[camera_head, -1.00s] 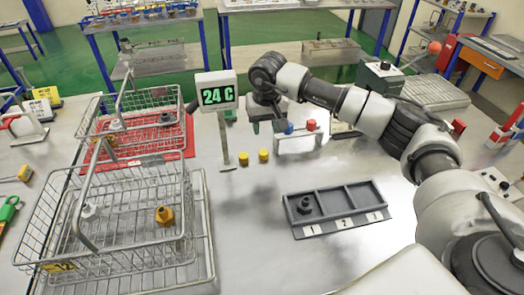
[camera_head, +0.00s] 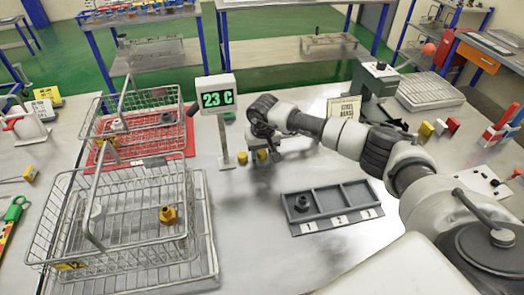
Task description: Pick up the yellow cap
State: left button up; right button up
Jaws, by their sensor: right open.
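Two small yellow caps stand on the metal table near the foot of the display post. The left yellow cap (camera_head: 242,158) is in clear view. The right yellow cap (camera_head: 262,155) shows close beside or between the fingers of my right gripper (camera_head: 265,152). The gripper points down, is open, and has its fingertips low over the table. I cannot tell whether it touches the cap. My left gripper is not in view.
Wire baskets (camera_head: 120,222) fill the left side. A grey tray (camera_head: 318,225) with three numbered compartments lies in front. Bare table lies between.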

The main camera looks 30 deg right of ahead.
jog(key=c, duration=0.6)
jog(key=shift+c, duration=0.2)
jog(key=shift+r, duration=0.15)
